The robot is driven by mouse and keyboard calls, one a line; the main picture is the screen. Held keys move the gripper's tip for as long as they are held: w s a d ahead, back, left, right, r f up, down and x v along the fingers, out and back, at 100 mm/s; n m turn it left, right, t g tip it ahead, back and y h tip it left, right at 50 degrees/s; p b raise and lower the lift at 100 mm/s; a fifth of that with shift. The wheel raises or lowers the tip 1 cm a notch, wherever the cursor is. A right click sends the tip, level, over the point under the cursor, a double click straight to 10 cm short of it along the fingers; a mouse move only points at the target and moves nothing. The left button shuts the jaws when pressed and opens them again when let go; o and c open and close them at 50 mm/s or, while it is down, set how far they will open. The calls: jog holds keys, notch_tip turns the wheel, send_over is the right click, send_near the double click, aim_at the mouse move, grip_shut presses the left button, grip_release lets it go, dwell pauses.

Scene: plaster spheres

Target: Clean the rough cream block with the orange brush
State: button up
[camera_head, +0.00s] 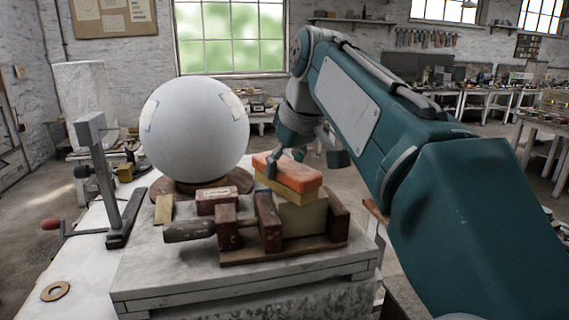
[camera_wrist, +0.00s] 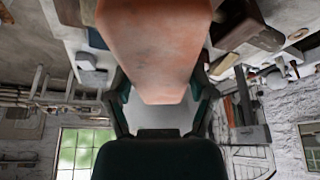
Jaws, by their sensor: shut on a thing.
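The orange brush (camera_head: 300,177) is held in my gripper (camera_head: 280,160). It lies over the top of the rough cream block (camera_head: 304,219) and looks to rest on it, though I cannot tell if it touches all along. The block sits in a brown wooden clamp (camera_head: 270,225), between its jaws. In the wrist view the brush (camera_wrist: 155,45) fills the upper middle, between the two dark fingers of my gripper (camera_wrist: 160,98). The block cannot be made out in the wrist view. My arm comes in from the right.
A large white plaster sphere (camera_head: 195,125) stands on a round wooden base left of the clamp. A small red-topped block (camera_head: 218,200) lies by the clamp. The slab's front edge is clear.

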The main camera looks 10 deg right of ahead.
jog(key=shift+f, duration=0.35)
jog(key=shift+s+d, duration=0.25)
jog(key=shift+s, duration=0.3)
jog(key=shift+s+d, duration=0.25)
jog(key=shift+s, duration=0.25)
jog(key=shift+w+a, duration=0.3)
jog(key=shift+w, duration=0.4)
jog(key=shift+w+a, duration=0.35)
jog(key=shift+w, duration=0.3)
jog(key=shift+w+a, duration=0.3)
jog(key=shift+w, duration=0.4)
